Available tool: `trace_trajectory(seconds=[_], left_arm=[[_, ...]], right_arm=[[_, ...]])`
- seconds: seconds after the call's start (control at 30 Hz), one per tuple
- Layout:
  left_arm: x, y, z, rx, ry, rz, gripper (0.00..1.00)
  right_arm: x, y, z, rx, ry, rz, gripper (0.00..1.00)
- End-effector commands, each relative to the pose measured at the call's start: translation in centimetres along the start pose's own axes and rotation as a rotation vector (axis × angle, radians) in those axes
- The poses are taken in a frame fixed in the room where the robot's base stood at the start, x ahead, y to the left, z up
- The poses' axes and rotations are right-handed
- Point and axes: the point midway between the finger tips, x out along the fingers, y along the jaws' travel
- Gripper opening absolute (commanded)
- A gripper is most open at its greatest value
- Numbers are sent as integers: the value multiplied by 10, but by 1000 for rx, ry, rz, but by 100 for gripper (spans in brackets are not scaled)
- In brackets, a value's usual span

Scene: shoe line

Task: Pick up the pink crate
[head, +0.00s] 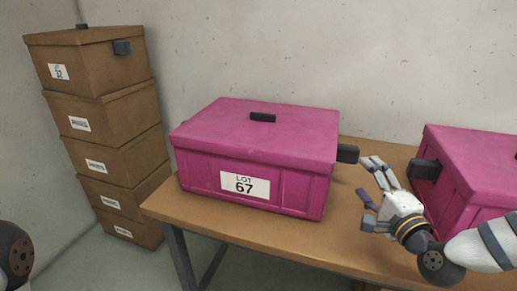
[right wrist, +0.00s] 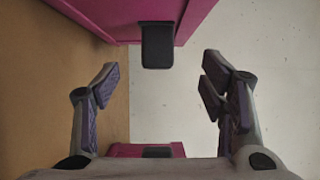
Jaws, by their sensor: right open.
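A pink crate (head: 255,135) with a closed lid and a white "LOT 67" label stands on the wooden table. It has a black handle on its lid and a black side handle (head: 348,153) on its right end. My right gripper (head: 368,180) is open and empty just right of that handle. In the right wrist view, the side handle (right wrist: 157,45) lies ahead, between the lines of the spread fingers (right wrist: 160,75), apart from them. A second pink crate (head: 475,165) stands at the right edge, partly behind my right arm. My left gripper is out of view.
The table (head: 290,233) has bare wood between the two crates and along its front edge. A tall stack of brown boxes (head: 105,110) stands on the floor to the left. A plain wall is close behind the table.

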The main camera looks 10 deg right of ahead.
Motion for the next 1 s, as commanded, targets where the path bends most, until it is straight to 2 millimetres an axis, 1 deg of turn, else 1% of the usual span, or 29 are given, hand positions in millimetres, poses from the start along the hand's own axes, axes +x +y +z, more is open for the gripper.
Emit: trace_trajectory(seconds=[0.03, 0.2, 0.37, 0.5, 0.6, 0.7, 0.87, 0.9, 0.97, 1.0], left_arm=[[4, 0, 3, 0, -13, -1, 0], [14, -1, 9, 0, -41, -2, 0], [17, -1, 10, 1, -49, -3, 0], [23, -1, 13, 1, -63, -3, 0], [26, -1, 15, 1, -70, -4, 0], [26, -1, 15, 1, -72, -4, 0], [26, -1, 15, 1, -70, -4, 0], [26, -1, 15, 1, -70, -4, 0], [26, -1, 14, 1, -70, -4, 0], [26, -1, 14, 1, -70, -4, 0]], right_arm=[[8, 4, 1, -4, -3, 3, 65], [47, 6, 1, -5, -2, 7, 65], [68, 5, 0, -4, -2, 6, 65], [94, 10, -5, -4, -1, 6, 65], [110, 9, -5, -3, -2, 6, 65], [117, 7, -5, -2, -2, 5, 65], [117, 6, -5, -1, -2, 3, 65], [117, 6, -5, -1, -2, 3, 60], [117, 6, -5, -2, -2, 3, 47], [117, 6, -5, -1, -2, 3, 38]])
